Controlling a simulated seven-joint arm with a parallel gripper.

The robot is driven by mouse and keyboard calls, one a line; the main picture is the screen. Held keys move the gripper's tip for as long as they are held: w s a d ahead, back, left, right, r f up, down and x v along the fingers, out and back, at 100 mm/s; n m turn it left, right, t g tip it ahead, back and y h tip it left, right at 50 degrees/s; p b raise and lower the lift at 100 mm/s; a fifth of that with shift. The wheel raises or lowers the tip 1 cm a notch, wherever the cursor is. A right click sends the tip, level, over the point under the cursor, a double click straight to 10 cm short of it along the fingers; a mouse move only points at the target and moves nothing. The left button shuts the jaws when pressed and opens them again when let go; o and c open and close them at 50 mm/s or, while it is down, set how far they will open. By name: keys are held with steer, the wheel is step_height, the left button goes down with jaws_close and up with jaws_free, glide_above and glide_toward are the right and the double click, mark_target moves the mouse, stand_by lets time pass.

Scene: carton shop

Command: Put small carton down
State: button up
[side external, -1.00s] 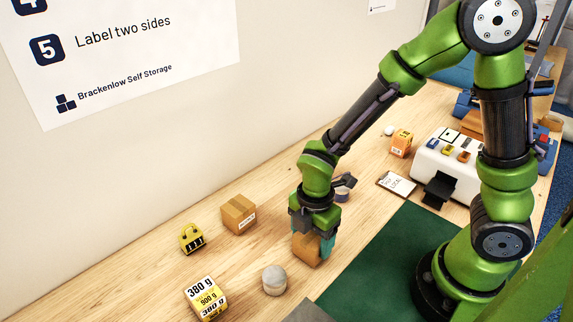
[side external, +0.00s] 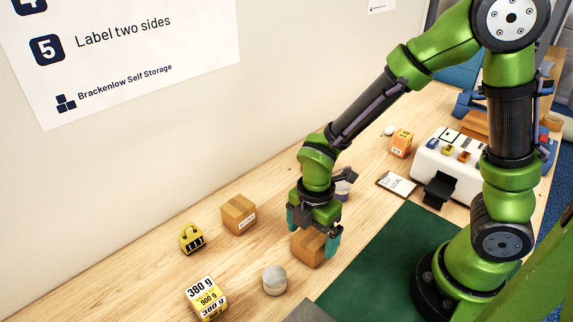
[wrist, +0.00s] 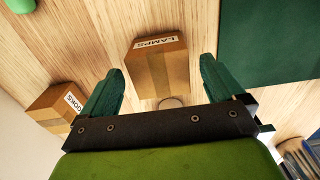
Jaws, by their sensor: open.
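The small carton (side external: 308,248) is brown cardboard and sits on the wooden table beside the green mat. In the wrist view the carton (wrist: 161,68) shows a white "LAMPS" label on its top edge. My gripper (side external: 313,238) is directly above and around it, with its teal fingers spread apart. In the wrist view my gripper (wrist: 160,85) has a finger on each side of the carton, with a gap visible on both sides. The carton's upper part is partly hidden by the gripper in the side view.
Another carton (side external: 239,214), labelled "BOOKS" in the wrist view (wrist: 58,104), stands to the left. A yellow block (side external: 191,238), a 380 g box (side external: 206,298) and a grey round object (side external: 274,280) stand nearby.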

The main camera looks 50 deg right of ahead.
mark_target(312, 236)
step_height(312, 236, up, 10)
steer(key=r, duration=0.1)
steer(key=s+d+r+m+t+y, duration=0.1)
steer(key=s+d+r+m+t, duration=0.1)
steer(key=m, duration=0.9)
steer(key=s+d+r+m+t+y, duration=0.1)
steer(key=s+d+r+m+t, duration=0.1)
steer(key=d+r+m+t, duration=0.3)
step_height(312, 236, up, 3)
steer(key=m, duration=0.6)
steer(key=shift+s+d, duration=0.2)
steer(key=shift+d, duration=0.15)
